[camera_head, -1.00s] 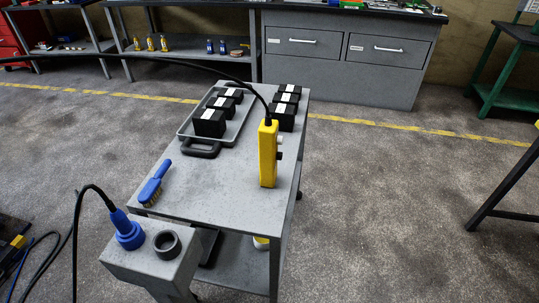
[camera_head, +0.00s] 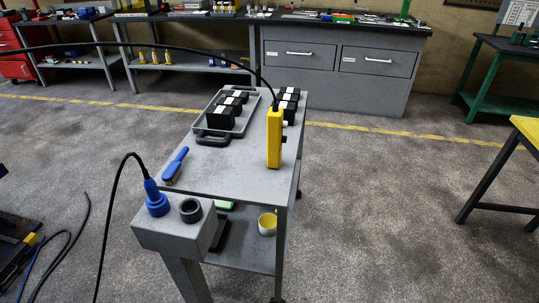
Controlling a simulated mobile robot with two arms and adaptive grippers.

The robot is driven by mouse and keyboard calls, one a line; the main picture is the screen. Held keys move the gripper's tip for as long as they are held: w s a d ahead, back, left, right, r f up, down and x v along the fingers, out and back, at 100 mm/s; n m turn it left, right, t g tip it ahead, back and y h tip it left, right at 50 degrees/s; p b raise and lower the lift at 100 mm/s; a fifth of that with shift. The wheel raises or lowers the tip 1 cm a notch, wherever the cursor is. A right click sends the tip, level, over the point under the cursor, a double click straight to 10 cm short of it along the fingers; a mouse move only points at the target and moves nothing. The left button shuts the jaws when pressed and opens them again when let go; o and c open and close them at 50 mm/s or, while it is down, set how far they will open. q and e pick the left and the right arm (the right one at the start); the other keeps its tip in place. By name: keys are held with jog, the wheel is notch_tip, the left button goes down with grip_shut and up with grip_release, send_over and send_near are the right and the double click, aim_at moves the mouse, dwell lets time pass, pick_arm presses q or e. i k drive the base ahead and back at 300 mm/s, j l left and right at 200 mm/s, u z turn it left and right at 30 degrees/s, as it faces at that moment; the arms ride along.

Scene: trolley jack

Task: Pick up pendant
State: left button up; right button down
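The yellow pendant (camera_head: 274,138) stands upright on the right side of the grey trolley top (camera_head: 225,178). A black cable runs from its upper end and arcs up and away to the left. Dark buttons show on its right side. Neither of my grippers shows in the head view.
A grey tray (camera_head: 247,118) with black blocks stands on the trolley's far part, and more black blocks stand beside it. A blue brush (camera_head: 176,165) lies at the left edge. A grey post box (camera_head: 172,236) with a blue plug (camera_head: 156,199) stands in front.

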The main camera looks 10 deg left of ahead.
aim_at(275, 115)
jog(key=k+u, duration=0.15)
jog(key=u, duration=1.55)
jog(key=l+u, duration=0.45)
jog(key=l, duration=0.15)
jog(key=l+u, duration=0.4)
jog(key=l, duration=0.25)
jog(key=k+l+u, duration=0.1)
jog(key=l+u, duration=0.35)
jog(key=l, duration=0.15)
